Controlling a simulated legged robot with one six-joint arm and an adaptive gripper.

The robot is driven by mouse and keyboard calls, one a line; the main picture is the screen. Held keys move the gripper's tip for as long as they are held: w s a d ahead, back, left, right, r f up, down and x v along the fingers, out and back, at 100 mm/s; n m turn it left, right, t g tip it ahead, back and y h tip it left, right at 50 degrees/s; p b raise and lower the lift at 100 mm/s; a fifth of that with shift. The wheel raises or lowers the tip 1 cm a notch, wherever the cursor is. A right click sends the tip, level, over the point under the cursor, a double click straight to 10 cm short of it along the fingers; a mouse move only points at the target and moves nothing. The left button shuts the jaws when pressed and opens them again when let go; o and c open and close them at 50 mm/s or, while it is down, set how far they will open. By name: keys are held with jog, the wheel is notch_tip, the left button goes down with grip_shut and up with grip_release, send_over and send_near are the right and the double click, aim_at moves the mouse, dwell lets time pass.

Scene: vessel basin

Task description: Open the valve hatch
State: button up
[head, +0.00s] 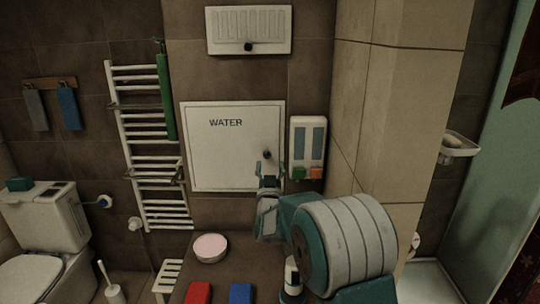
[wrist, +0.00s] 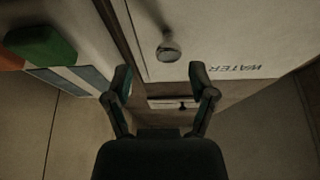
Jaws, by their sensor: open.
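The valve hatch (head: 225,155) is a white square panel marked WATER on the tiled wall, and it looks closed. Its round knob (head: 267,154) sits near the right edge. My gripper (head: 269,170) is in front of the hatch's lower right part, just below the knob in the head view. In the wrist view the hatch (wrist: 215,45) appears upside down, and its knob (wrist: 169,50) lies ahead of my open, empty gripper (wrist: 161,82). The fingers appear apart from the knob.
A dispenser (head: 308,140) with green and orange parts hangs right of the hatch. A white vent panel (head: 248,30) with a dark knob is above. A towel rail (head: 150,145) stands left. A bowl (head: 210,247) and red and blue items (head: 199,292) are below.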

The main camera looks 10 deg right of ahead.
aim_at(266, 156)
jog(key=w, duration=0.1)
jog(key=w+r, duration=0.1)
jog(key=w+a, duration=0.1)
jog(key=w, duration=0.1)
jog(key=shift+r, duration=0.35)
jog(key=shift+d, duration=0.2)
jog(key=shift+w+d, duration=0.1)
jog(key=shift+d, duration=0.35)
jog(key=shift+a, duration=0.1)
grip_shut()
jog(key=shift+a+r, duration=0.1)
jog(key=shift+a, duration=0.1)
